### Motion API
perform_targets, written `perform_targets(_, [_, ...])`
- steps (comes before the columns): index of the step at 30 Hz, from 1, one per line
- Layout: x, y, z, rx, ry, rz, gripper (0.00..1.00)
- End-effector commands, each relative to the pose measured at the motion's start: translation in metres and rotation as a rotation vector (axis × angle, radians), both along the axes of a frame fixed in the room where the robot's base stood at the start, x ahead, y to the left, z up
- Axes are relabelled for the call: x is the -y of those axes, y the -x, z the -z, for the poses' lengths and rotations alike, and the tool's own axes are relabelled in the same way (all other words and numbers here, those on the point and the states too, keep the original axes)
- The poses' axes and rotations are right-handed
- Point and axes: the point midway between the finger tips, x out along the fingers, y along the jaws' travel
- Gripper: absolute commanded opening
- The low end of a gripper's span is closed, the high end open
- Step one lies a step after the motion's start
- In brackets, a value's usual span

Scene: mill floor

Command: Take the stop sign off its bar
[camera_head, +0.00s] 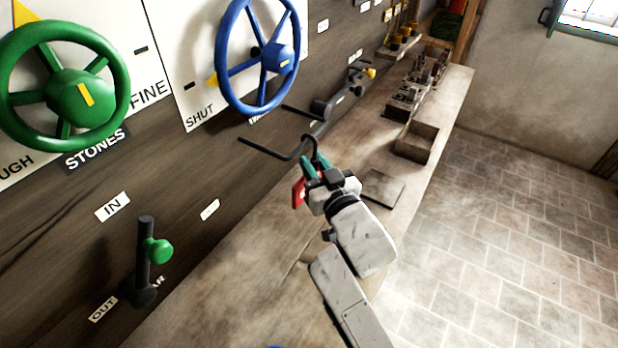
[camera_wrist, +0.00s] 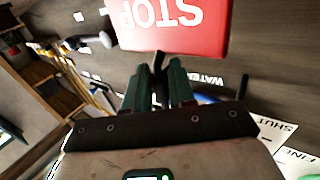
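The stop sign (camera_wrist: 178,28) is a red plate with white lettering, upside down in the wrist view. In the head view only its red edge (camera_head: 298,192) shows, at the left of my gripper. My gripper (camera_head: 312,166) has green fingers, close together around a dark stem (camera_wrist: 158,68) at the sign's edge. A black hook (camera_head: 308,139) rises above the fingers. The thin black bar (camera_head: 262,149) runs from the wall panel toward this hook. I cannot tell whether the hook still touches the bar.
A second dark bar or lever (camera_head: 325,108) stands out from the panel behind. A blue handwheel (camera_head: 284,56), a green handwheel (camera_head: 84,95) and a green-knobbed lever (camera_head: 157,250) are on the wall. An open wooden box (camera_head: 414,143) and a flat plate (camera_head: 382,187) are on the bench (camera_head: 250,268).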

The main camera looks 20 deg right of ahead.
Motion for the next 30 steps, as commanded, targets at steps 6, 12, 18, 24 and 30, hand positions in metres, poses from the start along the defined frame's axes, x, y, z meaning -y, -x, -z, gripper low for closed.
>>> perform_targets(6, [0.0, 0.0, 0.0, 0.0, 0.0, 0.0, 0.03])
perform_targets(12, [0.0, 0.0, 0.0, 0.0, 0.0, 0.0, 0.0])
perform_targets(18, [0.0, 0.0, -0.002, 0.001, 0.0, 0.0, 0.0])
perform_targets(24, [0.0, 0.0, -0.018, 0.003, -0.001, 0.0, 0.0])
perform_targets(30, [0.0, 0.011, -0.034, -0.001, -0.003, 0.0, 0.0])
